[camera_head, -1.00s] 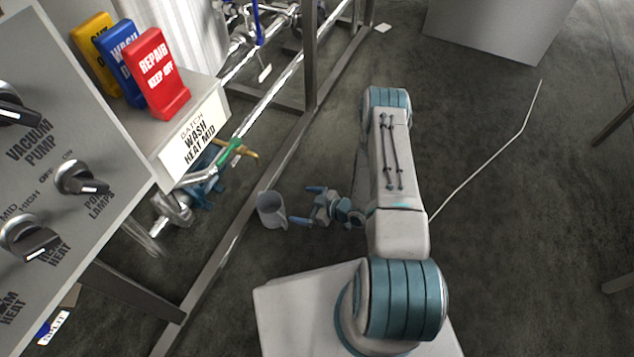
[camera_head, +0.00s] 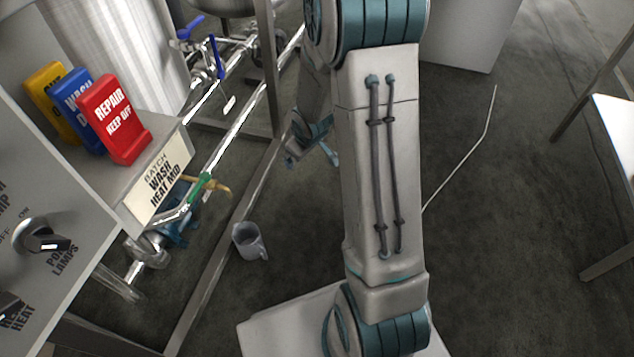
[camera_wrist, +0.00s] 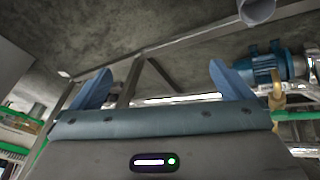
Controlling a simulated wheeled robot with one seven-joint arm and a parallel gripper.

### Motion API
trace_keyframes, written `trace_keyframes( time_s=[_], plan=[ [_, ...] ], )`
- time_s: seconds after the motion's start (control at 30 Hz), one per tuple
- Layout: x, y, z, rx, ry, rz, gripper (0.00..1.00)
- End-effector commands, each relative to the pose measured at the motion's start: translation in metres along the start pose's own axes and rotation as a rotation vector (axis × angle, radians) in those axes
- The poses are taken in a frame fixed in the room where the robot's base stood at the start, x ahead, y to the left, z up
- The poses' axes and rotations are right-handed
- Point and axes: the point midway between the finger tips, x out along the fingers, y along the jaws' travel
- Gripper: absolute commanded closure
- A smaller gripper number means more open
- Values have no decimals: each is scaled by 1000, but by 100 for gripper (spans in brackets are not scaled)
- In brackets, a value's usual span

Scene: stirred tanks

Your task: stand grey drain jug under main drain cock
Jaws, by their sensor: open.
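The grey drain jug (camera_head: 251,242) stands upright on the floor, right of the long metal floor rail. It also shows at the top edge of the wrist view (camera_wrist: 257,10), partly cut off. A brass cock (camera_head: 222,187) with a green handle sticks out from the pipework, across the rail from the jug and up in the picture. It also shows at the right of the wrist view (camera_wrist: 278,97). I cannot read a label on it. My gripper (camera_head: 312,158) is open and empty, beyond the jug and apart from it; its two blue fingers show in the wrist view (camera_wrist: 163,88).
A control panel (camera_head: 45,255) with knobs and a sign box (camera_head: 158,180) are at left. A blue pump (camera_wrist: 264,68) sits by the pipes. Frame posts (camera_head: 268,70) and blue-handled valves (camera_head: 216,55) stand beyond. The floor right of my arm is mostly clear.

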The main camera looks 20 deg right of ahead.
Motion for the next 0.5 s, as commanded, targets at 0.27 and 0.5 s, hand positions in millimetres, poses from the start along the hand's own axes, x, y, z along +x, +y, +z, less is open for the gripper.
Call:
trace_keyframes(
  time_s=[0.27, 0.5],
  plan=[
    [-109, -20, 26, 191, -133, 12, 0],
    [-190, -62, 65, 348, -237, -50, 0]
  ],
)
